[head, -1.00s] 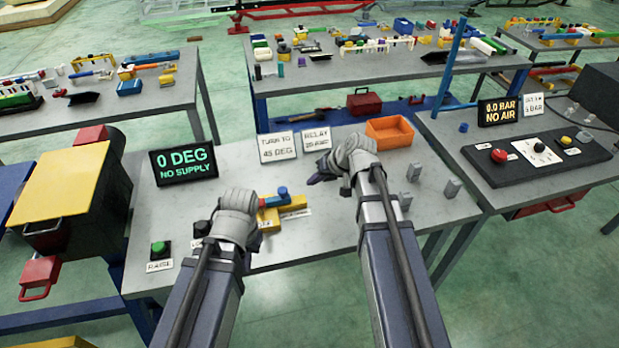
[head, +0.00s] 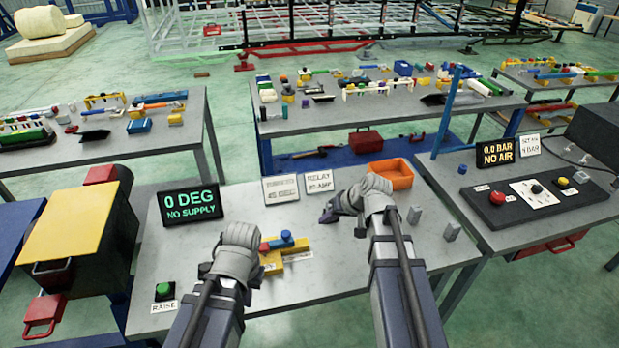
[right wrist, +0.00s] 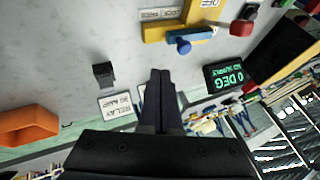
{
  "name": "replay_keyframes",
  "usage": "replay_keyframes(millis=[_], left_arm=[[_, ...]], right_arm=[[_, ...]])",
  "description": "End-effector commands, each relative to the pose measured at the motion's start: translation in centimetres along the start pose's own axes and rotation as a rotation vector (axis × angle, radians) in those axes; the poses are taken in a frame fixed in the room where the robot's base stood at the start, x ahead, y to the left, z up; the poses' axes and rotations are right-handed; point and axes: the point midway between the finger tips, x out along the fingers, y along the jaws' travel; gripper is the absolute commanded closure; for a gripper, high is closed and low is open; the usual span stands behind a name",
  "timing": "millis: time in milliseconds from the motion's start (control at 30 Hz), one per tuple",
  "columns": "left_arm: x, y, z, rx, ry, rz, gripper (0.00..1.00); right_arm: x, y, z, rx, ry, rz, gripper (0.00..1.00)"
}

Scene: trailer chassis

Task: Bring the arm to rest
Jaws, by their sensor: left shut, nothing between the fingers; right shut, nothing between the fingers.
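My left gripper (head: 238,262) is over the near part of the grey bench (head: 330,262), beside a yellow fixture (head: 272,262) with a blue knob (head: 287,237) and a red part. Its fingers are mostly hidden behind its wrist; it is shut and empty. My right gripper (head: 330,214) is over the bench's middle, in front of the RELAY card (head: 318,181), fingers toward the left. In the right wrist view its fingers (right wrist: 160,85) are together with nothing between them. The yellow fixture also shows there (right wrist: 180,25), apart from the fingers.
A display (head: 190,206) reads 0 DEG, NO SUPPLY. A green RAISE button (head: 164,290) is at front left. An orange bin (head: 392,173) stands behind my right gripper, and grey blocks (head: 452,231) at its right.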

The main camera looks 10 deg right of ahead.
Motion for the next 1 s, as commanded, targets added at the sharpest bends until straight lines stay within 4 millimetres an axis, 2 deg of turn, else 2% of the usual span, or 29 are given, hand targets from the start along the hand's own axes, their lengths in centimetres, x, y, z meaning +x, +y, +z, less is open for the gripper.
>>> replay_keyframes(millis=[133,233,400,500,633,800,1000], left_arm=[[0.1,0.0,0.0,0.000,0.000,0.000,1.00],[0.7,0.1,0.0,0.000,0.000,0.000,1.00],[2.1,0.2,-0.1,-0.001,0.000,0.000,1.00],[2.8,0.3,-0.2,-0.001,0.000,0.000,1.00],[3.5,0.3,-0.2,-0.001,0.000,0.000,1.00],[4.0,0.4,-0.2,-0.001,0.000,0.000,1.00],[4.0,0.4,-0.2,-0.002,0.000,0.000,1.00]], right_arm=[[0.3,-0.3,0.4,-0.007,-0.012,0.003,1.00],[1.5,-1.9,2.7,-0.043,-0.075,0.024,1.00],[4.0,-6.0,10.0,-0.160,-0.275,0.128,1.00],[4.6,-7.6,14.0,-0.227,-0.379,0.216,1.00],[4.5,-8.7,18.0,-0.298,-0.472,0.327,1.00],[4.0,-9.2,20.6,-0.350,-0.528,0.426,1.00],[3.8,-9.3,21.1,-0.361,-0.541,0.457,1.00]])
